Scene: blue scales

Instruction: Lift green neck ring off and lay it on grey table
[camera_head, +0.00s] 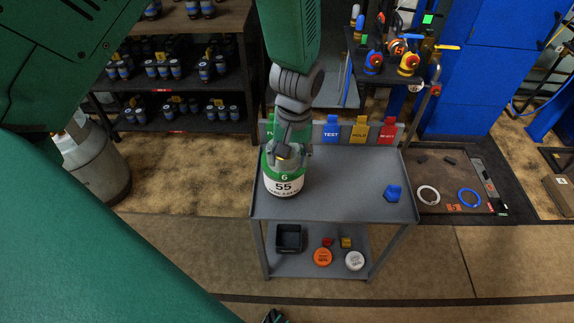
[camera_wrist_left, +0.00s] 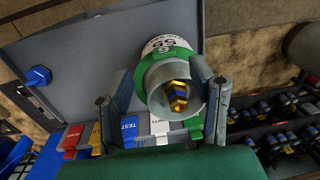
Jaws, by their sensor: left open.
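A small gas cylinder (camera_head: 283,187) with a white "55" label stands upright at the left of the grey table (camera_head: 340,207). A green ring-like band (camera_head: 270,163) marked "6" circles its shoulder; it also shows in the left wrist view (camera_wrist_left: 180,48). I cannot tell how loosely it sits. A brass valve with a blue part (camera_wrist_left: 177,94) tops the cylinder. My left gripper (camera_head: 287,152) is above the cylinder, pointing down, and hides part of its top. In the left wrist view its open fingers (camera_wrist_left: 162,72) straddle the neck. Contact with the band is unclear.
A blue hex-based piece (camera_head: 393,193) sits at the table's right. Coloured signs, including TEST (camera_head: 331,131), line the back edge. The table's middle is clear. The lower shelf holds a black bin (camera_head: 289,238) and round discs. A floor mat with rings lies right.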

